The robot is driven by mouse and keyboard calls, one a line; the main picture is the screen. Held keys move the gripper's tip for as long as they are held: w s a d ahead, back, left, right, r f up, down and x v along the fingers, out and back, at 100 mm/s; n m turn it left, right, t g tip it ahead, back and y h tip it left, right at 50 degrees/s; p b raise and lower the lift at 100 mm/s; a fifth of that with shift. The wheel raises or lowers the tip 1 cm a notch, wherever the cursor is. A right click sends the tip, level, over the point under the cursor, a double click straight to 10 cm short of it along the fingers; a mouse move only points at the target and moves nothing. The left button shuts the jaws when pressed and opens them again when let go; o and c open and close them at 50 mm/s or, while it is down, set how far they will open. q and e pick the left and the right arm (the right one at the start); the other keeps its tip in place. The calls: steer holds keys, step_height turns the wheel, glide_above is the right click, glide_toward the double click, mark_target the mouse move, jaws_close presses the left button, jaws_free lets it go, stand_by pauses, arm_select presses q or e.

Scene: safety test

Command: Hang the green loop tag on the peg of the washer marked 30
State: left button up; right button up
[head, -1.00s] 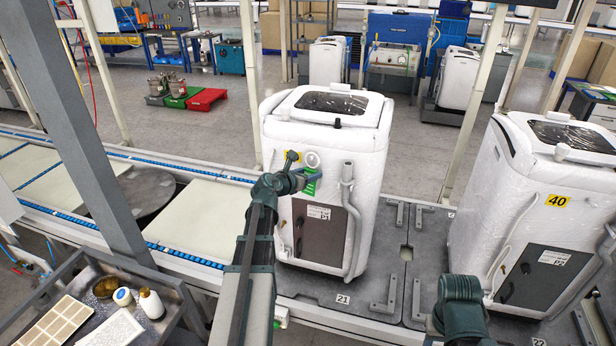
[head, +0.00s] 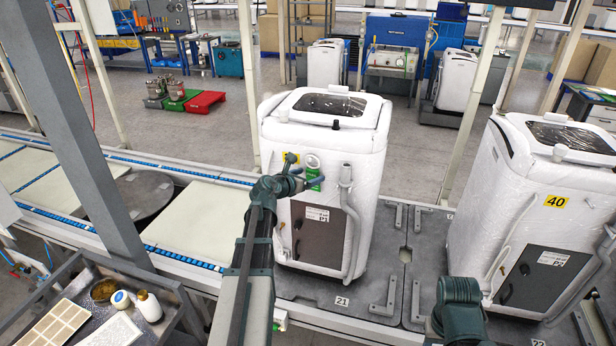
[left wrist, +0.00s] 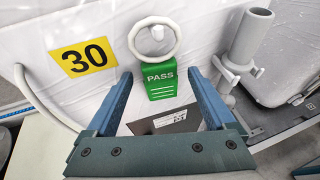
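The green loop tag (left wrist: 160,82), marked PASS, is upright against the front of the washer marked 30 (head: 325,120). Its white ring (left wrist: 155,41) surrounds the pale peg (left wrist: 158,33); I cannot tell if it rests on it. The tag also shows in the head view (head: 314,172). The yellow 30 label (left wrist: 83,57) is left of the tag. My left gripper (left wrist: 160,92) is open, with one blue finger on each side of the tag and visible gaps between. My right arm shows at the lower right of the head view, but its gripper is not visible.
A grey vertical pipe (left wrist: 246,40) stands right of the tag on the washer front. Another washer, marked 40 (head: 555,201), stands to the right. A conveyor (head: 185,215) runs at left, and a cart (head: 172,290) with small items is at lower left.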

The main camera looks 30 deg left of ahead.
arm_select(q)
steer(key=shift+s, duration=0.1)
steer(key=p+v, duration=0.4)
steer(key=v, duration=0.9)
steer(key=shift+s+r+p, duration=0.2)
steer(key=shift+s+p, duration=0.1)
steer(key=shift+p, duration=0.05)
